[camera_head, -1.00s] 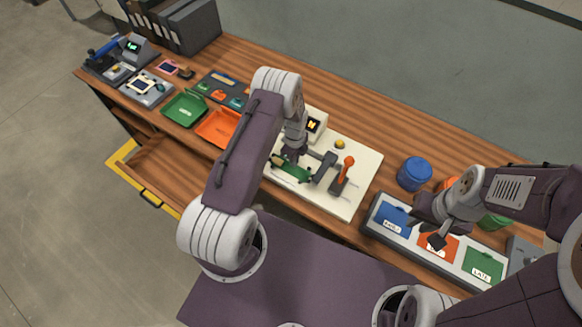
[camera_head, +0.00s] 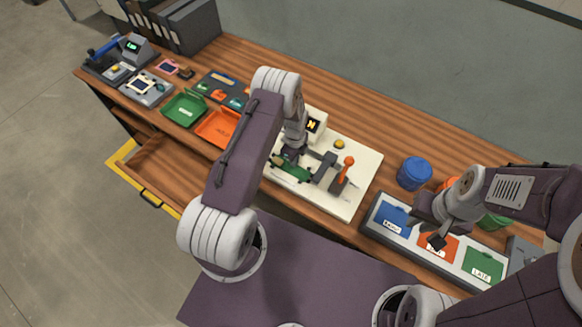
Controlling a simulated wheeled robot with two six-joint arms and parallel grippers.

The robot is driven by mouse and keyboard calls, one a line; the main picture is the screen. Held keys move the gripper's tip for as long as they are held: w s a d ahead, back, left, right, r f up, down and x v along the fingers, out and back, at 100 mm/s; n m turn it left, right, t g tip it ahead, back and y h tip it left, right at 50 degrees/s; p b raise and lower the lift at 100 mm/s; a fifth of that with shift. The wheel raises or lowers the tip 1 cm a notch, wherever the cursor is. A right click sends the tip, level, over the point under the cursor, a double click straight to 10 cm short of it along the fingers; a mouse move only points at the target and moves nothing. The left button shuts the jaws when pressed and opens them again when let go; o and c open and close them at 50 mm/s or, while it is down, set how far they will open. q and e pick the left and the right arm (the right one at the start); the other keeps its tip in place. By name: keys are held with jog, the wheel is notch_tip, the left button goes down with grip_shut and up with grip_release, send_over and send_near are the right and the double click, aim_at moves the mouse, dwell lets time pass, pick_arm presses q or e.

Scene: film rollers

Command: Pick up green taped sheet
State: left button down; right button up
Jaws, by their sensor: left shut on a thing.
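A green piece (camera_head: 296,174), which looks like the green taped sheet, is at the white board (camera_head: 345,207) in the middle of the bench. My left gripper (camera_head: 288,161) is right at it, pointing down, and is shut on it. The arm hides part of the piece, and I cannot tell whether it is clear of the board. My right gripper (camera_head: 436,240) hangs over the labelled tray (camera_head: 412,246) at the right, near its middle orange compartment. Its fingers are too small and dark to tell open from shut.
On the board are an orange-knobbed lever (camera_head: 347,164), a yellow button (camera_head: 339,144) and an "N" display (camera_head: 314,124). A blue jar (camera_head: 414,173) stands to the right. Green (camera_head: 184,109) and orange (camera_head: 218,127) trays lie left. A drawer (camera_head: 160,175) stands open below.

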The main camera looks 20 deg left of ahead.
dwell(0.6)
pick_arm(q)
jog(key=shift+w+r, duration=0.1)
jog(key=shift+r, duration=0.4)
notch_tip(320, 180, up, 3)
jog(key=shift+r+b, duration=0.1)
jog(key=shift+b, duration=0.6)
jog(key=s+d+r+b, duration=0.1)
jog(key=s+d+r, duration=0.5)
jog(key=d, duration=0.3)
jog(key=shift+s+d+r+b, duration=0.2)
jog(key=shift+s+r+b, duration=0.15)
jog(key=shift+s, duration=0.25)
